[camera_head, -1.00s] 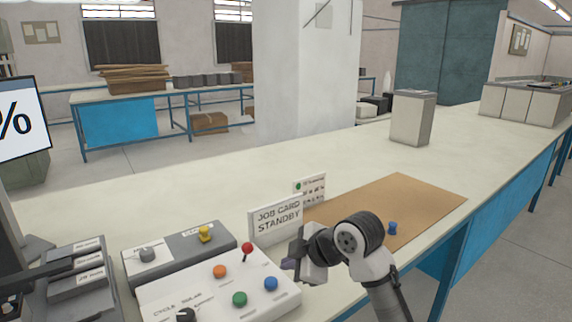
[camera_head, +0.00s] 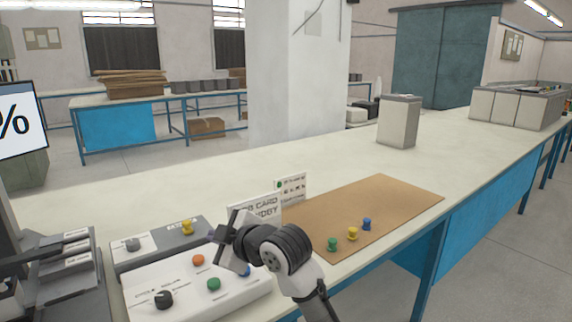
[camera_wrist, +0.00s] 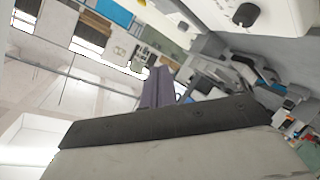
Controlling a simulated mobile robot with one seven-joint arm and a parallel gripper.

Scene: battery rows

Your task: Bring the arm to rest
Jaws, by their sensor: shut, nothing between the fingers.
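My gripper (camera_head: 222,240) is held above the white control panel (camera_head: 190,298), in front of the job card, which stands at the panel's back edge. In the wrist view its dark fingers (camera_wrist: 158,86) are together with nothing between them. My arm comes up from the lower right. The job card (camera_head: 268,209) is partly hidden by the gripper; only part of its lettering shows. On the panel I see an orange button (camera_head: 198,260), a green button (camera_head: 213,284) and a black knob (camera_head: 164,299). A blue button is mostly hidden behind my arm.
A brown mat (camera_head: 390,200) carries green (camera_head: 332,243), yellow (camera_head: 352,233) and blue (camera_head: 367,223) pegs beside my arm. A grey box with a yellow knob (camera_head: 187,227) stands behind the panel.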

